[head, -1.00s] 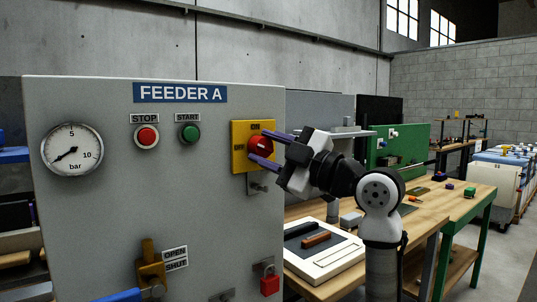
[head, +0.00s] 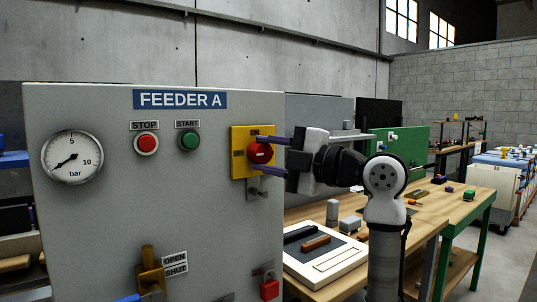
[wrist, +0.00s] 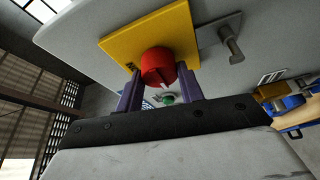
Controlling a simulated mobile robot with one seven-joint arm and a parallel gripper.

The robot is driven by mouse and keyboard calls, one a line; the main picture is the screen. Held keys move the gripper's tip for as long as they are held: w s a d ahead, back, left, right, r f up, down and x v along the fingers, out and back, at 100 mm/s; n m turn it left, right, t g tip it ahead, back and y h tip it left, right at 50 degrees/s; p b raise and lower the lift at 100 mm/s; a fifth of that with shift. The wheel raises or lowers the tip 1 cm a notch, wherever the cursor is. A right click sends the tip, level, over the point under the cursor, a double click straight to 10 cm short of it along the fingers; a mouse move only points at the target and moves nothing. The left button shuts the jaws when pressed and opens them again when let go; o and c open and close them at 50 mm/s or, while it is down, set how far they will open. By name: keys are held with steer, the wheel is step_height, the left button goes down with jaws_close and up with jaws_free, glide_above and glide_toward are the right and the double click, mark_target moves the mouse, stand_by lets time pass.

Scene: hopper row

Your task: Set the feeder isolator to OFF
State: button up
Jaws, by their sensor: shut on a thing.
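The feeder isolator is a red rotary knob (head: 260,153) on a yellow plate (head: 238,166) at the right side of the FEEDER A panel. ON is marked at the plate's top and OFF at its left. My gripper (head: 262,155) is shut on the knob, with one purple finger above it and one below. In the wrist view the red knob (wrist: 158,67) sits between the two fingers, in front of the yellow plate (wrist: 178,32). A pale mark shows on the knob, but I cannot tell which setting it points to.
A hasp (head: 257,188) sticks out just below the plate. The STOP button (head: 147,144), START button (head: 189,141) and gauge (head: 72,158) are to the left. A yellow valve handle (head: 150,272) and red padlock (head: 269,286) are lower. A workbench (head: 425,219) stands right.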

steer(key=o, duration=1)
steer(key=b+v, duration=0.1)
steer(key=v, duration=1.3)
steer(key=shift+r+b, duration=0.1)
steer(key=shift+b, duration=0.3)
steer(key=shift+w, duration=0.1)
